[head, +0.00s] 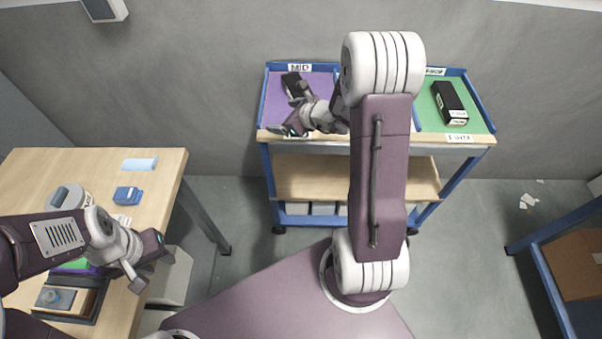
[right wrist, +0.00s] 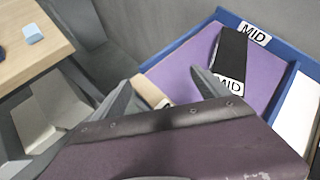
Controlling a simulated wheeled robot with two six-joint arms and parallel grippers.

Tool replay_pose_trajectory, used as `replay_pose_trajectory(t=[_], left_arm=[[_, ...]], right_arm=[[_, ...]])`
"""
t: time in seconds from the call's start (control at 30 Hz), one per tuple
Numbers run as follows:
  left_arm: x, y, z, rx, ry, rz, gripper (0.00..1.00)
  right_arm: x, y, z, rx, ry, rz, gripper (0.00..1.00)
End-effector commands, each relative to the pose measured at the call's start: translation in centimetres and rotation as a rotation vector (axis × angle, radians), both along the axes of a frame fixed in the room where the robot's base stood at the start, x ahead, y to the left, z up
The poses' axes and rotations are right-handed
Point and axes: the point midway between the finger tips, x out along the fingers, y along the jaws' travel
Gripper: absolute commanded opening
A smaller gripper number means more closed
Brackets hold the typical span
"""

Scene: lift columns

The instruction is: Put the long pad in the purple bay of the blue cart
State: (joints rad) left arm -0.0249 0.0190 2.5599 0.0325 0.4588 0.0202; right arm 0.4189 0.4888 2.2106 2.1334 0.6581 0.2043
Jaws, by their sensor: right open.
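The blue cart (head: 266,170) stands against the back wall. Its purple bay (head: 270,100), also in the right wrist view (right wrist: 180,72), is at the left of the top. A long black slab, seemingly the long pad (head: 292,80), lies in this bay; in the right wrist view the slab (right wrist: 232,52) shows a white MID label at its near end. My right gripper (head: 288,119) is open over the bay's front, its fingers (right wrist: 163,86) apart from the slab and empty. My left gripper (head: 154,268) looks open and empty by the table's right edge.
A black labelled block (head: 449,102) lies in the green bay (head: 478,122). My right arm hides the cart's middle. The wooden table (head: 50,170) holds a light blue block (head: 139,164), a dark blue item (head: 128,195) and a tray (head: 70,298). Another blue-framed unit (head: 548,285) stands right.

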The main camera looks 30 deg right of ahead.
Motion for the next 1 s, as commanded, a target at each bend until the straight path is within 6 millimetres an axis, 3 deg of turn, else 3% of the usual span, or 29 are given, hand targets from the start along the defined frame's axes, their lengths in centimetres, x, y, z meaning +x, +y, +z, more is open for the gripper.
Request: replay_pose_trajectory(t=[0.03, 0.1, 0.2, 0.3, 0.4, 0.5, 0.6, 0.87, 1.0], left_arm=[[0.0, 0.0, 0.0, 0.000, 0.000, 0.000, 0.36], [0.0, 0.0, 0.0, 0.000, 0.000, 0.000, 0.36], [0.0, 0.0, 0.0, 0.000, 0.000, 0.000, 0.36], [0.0, 0.0, 0.0, 0.000, 0.000, 0.000, 0.36], [0.0, 0.0, 0.0, 0.000, 0.000, 0.000, 0.36], [0.0, 0.0, 0.0, 0.000, 0.000, 0.000, 0.36], [0.0, 0.0, 0.0, 0.000, 0.000, 0.000, 0.36], [0.0, 0.0, 0.0, 0.000, 0.000, 0.000, 0.36], [0.0, 0.0, 1.9, 0.000, 0.000, 0.000, 0.36]], right_arm=[[-2.2, 4.3, -0.1, -0.107, 0.027, 0.226, 0.85], [-6.5, 9.0, -1.0, -0.280, 0.060, 0.563, 0.85], [-13.2, 12.3, -2.3, -0.546, 0.077, 1.038, 0.85], [-18.9, 12.4, -3.3, -0.823, 0.061, 1.484, 0.85], [-22.3, 10.7, -3.7, -1.069, 0.022, 1.850, 0.85], [-23.6, 9.2, -3.7, -1.246, -0.019, 2.100, 0.85], [-24.0, 8.3, -3.5, -1.346, -0.046, 2.233, 0.85], [-24.1, 7.9, -3.5, -1.375, -0.053, 2.273, 0.85], [-24.1, 7.9, -1.6, -1.373, -0.052, 2.272, 0.85]])
